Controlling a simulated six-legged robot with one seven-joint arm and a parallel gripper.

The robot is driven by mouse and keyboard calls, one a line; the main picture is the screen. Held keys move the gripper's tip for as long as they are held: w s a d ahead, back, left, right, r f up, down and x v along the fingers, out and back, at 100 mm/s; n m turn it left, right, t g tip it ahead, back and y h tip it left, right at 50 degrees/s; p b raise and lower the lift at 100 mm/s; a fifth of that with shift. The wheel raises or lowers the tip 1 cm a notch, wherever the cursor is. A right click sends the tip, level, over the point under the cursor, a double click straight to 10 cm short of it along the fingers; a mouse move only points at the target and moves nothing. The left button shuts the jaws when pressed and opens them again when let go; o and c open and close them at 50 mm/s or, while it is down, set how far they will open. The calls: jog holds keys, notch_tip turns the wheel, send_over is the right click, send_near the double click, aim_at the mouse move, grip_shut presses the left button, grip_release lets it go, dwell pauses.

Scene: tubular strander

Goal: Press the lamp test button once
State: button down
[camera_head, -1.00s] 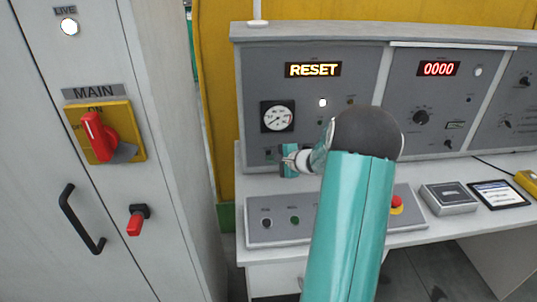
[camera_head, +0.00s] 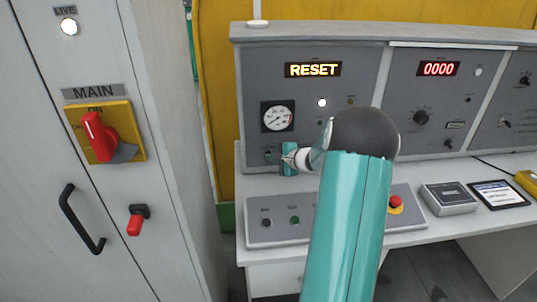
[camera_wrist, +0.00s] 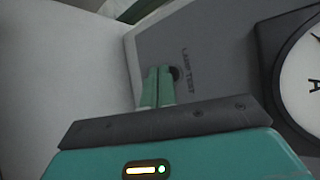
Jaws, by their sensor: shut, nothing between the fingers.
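The lamp test button is a small dark round button (camera_wrist: 176,73) beside the printed words LAMP TEST in the wrist view. It is on the grey console panel (camera_head: 257,88), below the round gauge (camera_head: 277,117). My gripper (camera_wrist: 158,72) is shut, with its two green fingers side by side and empty. Its fingertips are right by the button and cover part of it in the wrist view. I cannot tell whether they touch it. In the head view my gripper (camera_head: 273,157) is close to the panel under the gauge.
A lit RESET display (camera_head: 313,70) and a lit white lamp (camera_head: 322,103) are on the same panel. A lower control box (camera_head: 268,234) with several buttons and a red stop knob (camera_head: 396,202) stands on the desk. A grey cabinet (camera_head: 165,190) stands at the left.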

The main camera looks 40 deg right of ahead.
jog(key=shift+w+d, duration=0.2)
jog(key=shift+w, duration=0.1)
dwell(0.7)
jog(key=shift+s, duration=0.1)
jog(key=shift+s+a, duration=0.45)
jog(key=shift+s, duration=0.15)
jog(key=shift+s, duration=0.1)
jog(key=s+a, duration=0.1)
jog(key=s, duration=0.1)
jog(key=s+a, duration=0.1)
jog(key=s, duration=0.1)
jog(key=shift+a, duration=0.4)
dwell(1.0)
